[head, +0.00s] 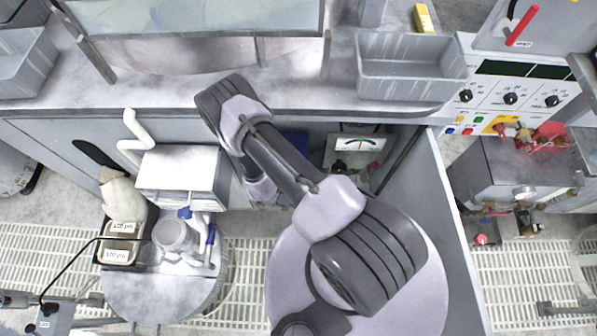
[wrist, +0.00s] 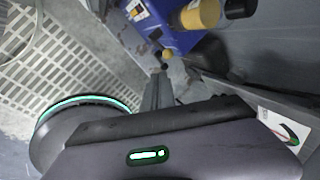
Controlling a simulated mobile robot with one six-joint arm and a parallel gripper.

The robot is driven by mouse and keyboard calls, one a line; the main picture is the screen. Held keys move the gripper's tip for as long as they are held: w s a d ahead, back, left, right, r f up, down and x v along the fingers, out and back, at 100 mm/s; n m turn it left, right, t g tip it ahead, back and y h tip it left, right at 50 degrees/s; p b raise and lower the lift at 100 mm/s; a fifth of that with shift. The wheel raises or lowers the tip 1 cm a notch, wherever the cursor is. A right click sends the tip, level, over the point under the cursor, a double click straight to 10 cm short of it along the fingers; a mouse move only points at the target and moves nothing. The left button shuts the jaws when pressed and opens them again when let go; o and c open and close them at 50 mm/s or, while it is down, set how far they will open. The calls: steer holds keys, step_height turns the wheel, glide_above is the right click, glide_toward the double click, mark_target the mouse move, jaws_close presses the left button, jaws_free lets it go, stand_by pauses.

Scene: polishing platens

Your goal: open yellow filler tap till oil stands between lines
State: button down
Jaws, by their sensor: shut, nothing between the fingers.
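A blue unit (wrist: 150,22) stands inside the open bay in the wrist view; a bit of its blue (head: 294,143) shows past my arm in the head view. A yellow cylinder with a dark end (wrist: 200,14) sits on it. A small yellow knob (wrist: 167,53) is lower down; I cannot tell which yellow part is the filler tap. My gripper (wrist: 160,76) appears as a narrow grey shape below the small knob, shut and empty. I cannot tell whether it touches anything. In the head view my arm hides the gripper. No oil level or lines can be made out.
An open grey door (head: 425,220) bounds the right side. The counter edge (head: 330,113) lies above the bay. A white box (head: 180,172) stands to the left.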

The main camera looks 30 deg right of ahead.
steer(key=d+b+x, duration=0.1)
steer(key=b+x, duration=0.6)
steer(key=x, duration=0.6)
steer(key=shift+w+m, duration=0.3)
steer(key=shift+w, duration=0.05)
steer(key=shift+r, duration=0.1)
steer(key=shift+s+d+f, duration=0.1)
steer(key=shift+d+f, duration=0.4)
steer(key=shift+d, duration=0.15)
